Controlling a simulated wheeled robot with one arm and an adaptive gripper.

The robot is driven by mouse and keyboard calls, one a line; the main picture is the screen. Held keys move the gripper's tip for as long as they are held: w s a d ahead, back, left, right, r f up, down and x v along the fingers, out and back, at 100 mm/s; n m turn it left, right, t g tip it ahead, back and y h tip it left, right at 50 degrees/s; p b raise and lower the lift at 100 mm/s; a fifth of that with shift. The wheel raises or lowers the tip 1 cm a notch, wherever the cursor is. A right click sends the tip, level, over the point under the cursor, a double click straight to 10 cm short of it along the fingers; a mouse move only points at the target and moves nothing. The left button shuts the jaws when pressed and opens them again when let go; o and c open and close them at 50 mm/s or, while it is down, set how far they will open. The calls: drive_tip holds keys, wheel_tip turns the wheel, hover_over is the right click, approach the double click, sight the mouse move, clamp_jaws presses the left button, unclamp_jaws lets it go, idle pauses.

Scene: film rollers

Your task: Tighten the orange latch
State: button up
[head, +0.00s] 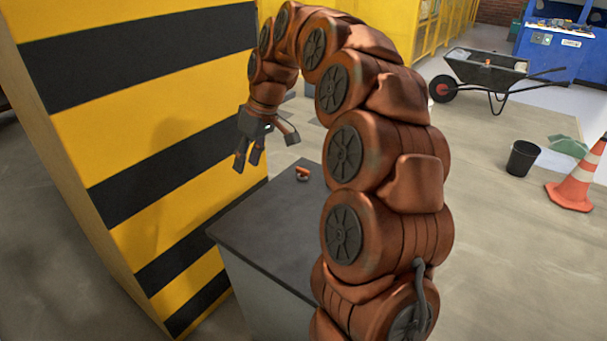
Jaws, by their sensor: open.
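A small orange latch (303,173) sits on the dark top of a low grey cabinet (275,232), close to its far edge. My gripper (262,155) is open and empty. It hangs above the cabinet top with its fingers pointing down, to the left of the latch in the picture and apart from it. My arm arches over from the right and covers the right part of the cabinet. The latch is too small to tell how it is set.
A yellow and black striped block (150,130) stands tall just left of my gripper. Behind are a wheelbarrow (485,72), a black bucket (522,158), a traffic cone (578,182) and a blue machine (555,50). The floor between is open.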

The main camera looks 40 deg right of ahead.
drive_tip(key=w+d+f+t+b, duration=0.1)
drive_tip(key=w+d+f+b, duration=0.1)
drive_tip(key=w+d+f, duration=0.3)
drive_tip(key=w+d+f+b, duration=0.1)
drive_tip(key=w+d+b, duration=0.15)
drive_tip(key=d, duration=0.45)
drive_tip(key=t+h+b, duration=0.1)
drive_tip(key=h+b, duration=0.1)
approach(303, 169)
drive_tip(key=f, duration=0.1)
drive_tip(key=shift+x, duration=4)
drive_tip(key=shift+w+a, duration=0.1)
clamp_jaws()
